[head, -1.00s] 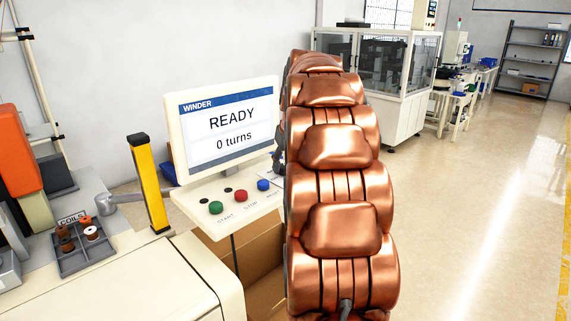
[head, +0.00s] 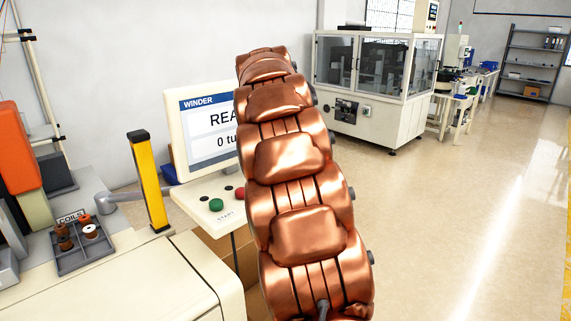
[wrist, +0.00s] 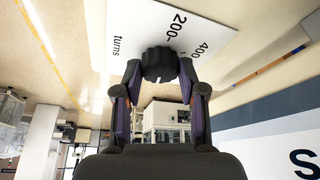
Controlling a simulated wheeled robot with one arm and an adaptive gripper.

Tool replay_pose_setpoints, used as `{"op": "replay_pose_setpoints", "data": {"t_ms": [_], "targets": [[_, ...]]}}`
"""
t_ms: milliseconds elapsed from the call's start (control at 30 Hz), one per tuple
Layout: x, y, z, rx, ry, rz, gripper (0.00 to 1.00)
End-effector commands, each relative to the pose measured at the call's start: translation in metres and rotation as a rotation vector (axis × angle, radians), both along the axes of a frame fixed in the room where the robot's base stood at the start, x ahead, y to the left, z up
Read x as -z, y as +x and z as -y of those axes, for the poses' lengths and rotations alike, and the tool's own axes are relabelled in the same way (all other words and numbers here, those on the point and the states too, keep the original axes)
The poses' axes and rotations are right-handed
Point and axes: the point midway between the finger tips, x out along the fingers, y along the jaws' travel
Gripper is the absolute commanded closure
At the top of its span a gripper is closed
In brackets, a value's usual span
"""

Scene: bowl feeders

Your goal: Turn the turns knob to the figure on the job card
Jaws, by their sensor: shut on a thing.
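In the wrist view a black ribbed knob (wrist: 158,62) stands on a white panel (wrist: 140,25) printed "turns", "200" and "400". A small pale mark shows on the knob's near edge. My gripper (wrist: 160,76) has its fingers closed on the knob, one on each side. In the head view the winder screen (head: 208,125) is partly covered by my arm; "REA" and "0 tu" still show. The knob and gripper are hidden behind the arm there. I cannot make out a job card.
A green button (head: 216,205) and part of a red one show on the winder's sloped panel. A yellow post (head: 150,185) and a tray of coils (head: 84,258) stand to the left. A glazed machine (head: 370,85) stands behind. The floor at right is clear.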

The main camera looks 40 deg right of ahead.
Motion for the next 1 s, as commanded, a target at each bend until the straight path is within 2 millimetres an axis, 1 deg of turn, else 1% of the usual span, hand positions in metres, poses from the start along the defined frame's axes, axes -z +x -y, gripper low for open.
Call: {"op": "replay_pose_setpoints", "data": {"t_ms": [200,400,900,933,1000], "targets": [[-0.0006,0.0009,0.0004,0.109,-0.002,0.003,0.94],[-0.0007,0.0007,0.0004,0.161,-0.001,0.002,0.94],[-0.0008,0.0006,0.0004,0.177,0.000,0.002,0.94],[-0.0008,0.0005,0.0004,0.177,0.000,0.002,0.56],[-0.0007,0.0005,0.0003,0.176,0.000,0.002,0.49]]}}
